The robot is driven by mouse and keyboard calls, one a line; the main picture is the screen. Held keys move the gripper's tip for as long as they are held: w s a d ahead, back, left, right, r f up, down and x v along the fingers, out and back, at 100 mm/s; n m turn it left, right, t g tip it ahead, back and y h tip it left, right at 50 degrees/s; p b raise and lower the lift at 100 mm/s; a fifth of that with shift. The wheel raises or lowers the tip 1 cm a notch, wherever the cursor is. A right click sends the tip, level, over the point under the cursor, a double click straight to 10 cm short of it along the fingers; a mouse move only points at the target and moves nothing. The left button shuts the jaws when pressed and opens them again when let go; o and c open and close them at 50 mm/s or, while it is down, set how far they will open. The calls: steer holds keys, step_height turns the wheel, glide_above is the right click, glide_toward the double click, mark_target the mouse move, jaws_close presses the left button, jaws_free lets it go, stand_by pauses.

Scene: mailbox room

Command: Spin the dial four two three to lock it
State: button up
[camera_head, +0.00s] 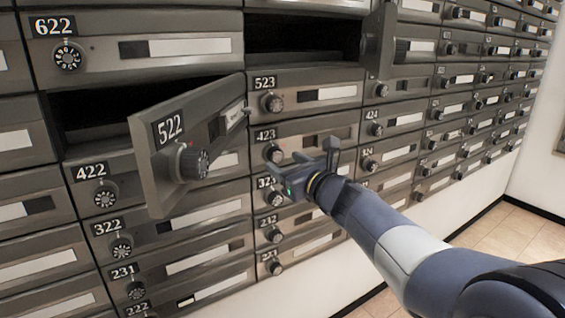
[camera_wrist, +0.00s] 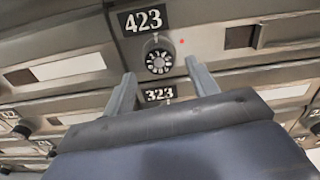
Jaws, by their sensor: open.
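The dial of box 423 (camera_wrist: 159,60) is a round dark knob with white marks, right below the white-on-black number plate 423 (camera_wrist: 143,20). A small red light (camera_wrist: 181,41) shows to the right of the dial. In the head view the dial (camera_head: 274,152) is partly behind the fingers. The door of box 423 (camera_head: 330,135) looks flush with its neighbours. My gripper (camera_wrist: 161,80) is open and empty, its two fingers below and to either side of the dial; in the head view my gripper (camera_head: 300,163) is in front of boxes 423 and 323. I cannot tell whether it touches anything.
Another door (camera_head: 381,40) stands open at the upper right, beside an open dark compartment (camera_head: 300,38). Tiled floor (camera_head: 510,240) is clear at the right.

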mark_target(275, 155)
steer(key=shift+x, duration=1.25)
steer(key=shift+c, duration=0.4)
steer(key=c, duration=0.9)
